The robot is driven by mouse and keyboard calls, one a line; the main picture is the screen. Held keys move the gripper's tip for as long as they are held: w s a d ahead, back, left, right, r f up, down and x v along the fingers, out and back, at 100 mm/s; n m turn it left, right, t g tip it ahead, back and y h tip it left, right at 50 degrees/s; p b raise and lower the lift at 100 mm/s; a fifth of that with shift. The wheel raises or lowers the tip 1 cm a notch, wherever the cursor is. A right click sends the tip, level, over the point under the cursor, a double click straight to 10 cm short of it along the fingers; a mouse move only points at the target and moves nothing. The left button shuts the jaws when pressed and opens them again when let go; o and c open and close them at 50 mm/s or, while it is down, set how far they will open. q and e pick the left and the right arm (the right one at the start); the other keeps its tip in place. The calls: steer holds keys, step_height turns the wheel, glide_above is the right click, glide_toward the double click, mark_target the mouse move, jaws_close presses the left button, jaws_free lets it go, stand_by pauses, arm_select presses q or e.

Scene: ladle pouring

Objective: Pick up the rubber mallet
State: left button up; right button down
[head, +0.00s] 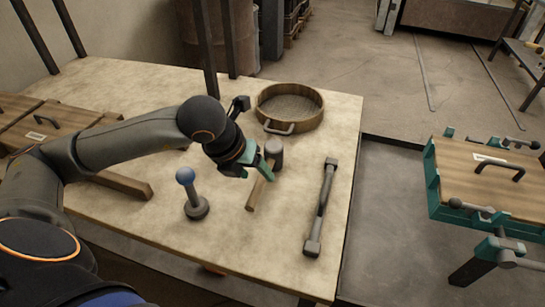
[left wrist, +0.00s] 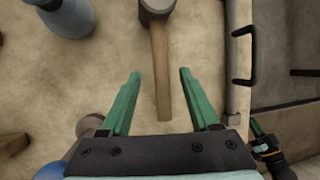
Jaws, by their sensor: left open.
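The rubber mallet lies on the pale worktable, its grey head (head: 274,147) toward the back and its wooden handle (head: 255,193) slanting toward the front. My left gripper (head: 264,168) is open at the mallet, near where the handle meets the head. In the left wrist view the mallet handle (left wrist: 160,75) runs between the two green fingers (left wrist: 160,88), with a gap on each side. The head (left wrist: 157,6) is cut off by the top edge. A black part with an orange band and green tip, possibly my right gripper (left wrist: 262,145), shows small at lower right.
A blue-knobbed tool (head: 194,193) stands left of the mallet. A round wooden sieve (head: 290,107) lies behind it, and a long grey tool (head: 321,205) lies to its right. The table (head: 240,258) is clear in front.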

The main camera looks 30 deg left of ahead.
mark_target(261, 177)
arm_select(q)
steer(key=x, duration=0.3)
steer(key=shift+w+f, duration=0.1)
steer(key=shift+w, duration=0.15)
steer(key=shift+c, duration=0.2)
jaws_close()
